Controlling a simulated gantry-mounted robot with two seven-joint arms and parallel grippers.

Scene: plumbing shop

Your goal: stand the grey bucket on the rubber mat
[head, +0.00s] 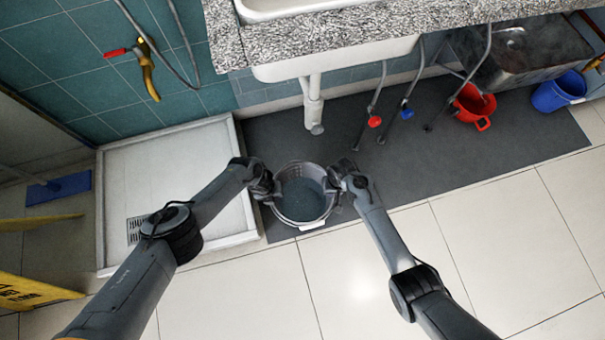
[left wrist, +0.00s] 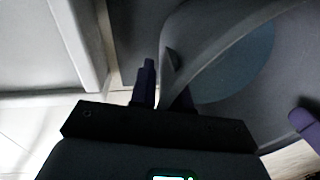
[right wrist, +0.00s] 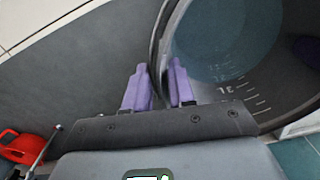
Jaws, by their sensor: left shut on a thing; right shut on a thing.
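The grey bucket (head: 303,222) is upright, over the near left part of the dark rubber mat (head: 445,150), close to the mat's front edge. I cannot tell whether its base touches the mat. A blue-grey disc shows inside it, perhaps water. My left gripper (head: 274,186) is shut on the left of the rim; the left wrist view shows one finger outside the wall, the other mostly hidden. My right gripper (head: 334,182) is shut on the right of the rim. In the right wrist view its purple fingers (right wrist: 159,85) straddle the bucket wall (right wrist: 158,55), with volume marks inside.
A white shower tray (head: 185,165) lies left of the mat. A sink with a white drainpipe (head: 312,100) hangs behind the bucket. Hoses, a red bucket (head: 472,103) and a blue bucket (head: 558,92) are at the right. Tiled floor (head: 400,250) in front is clear.

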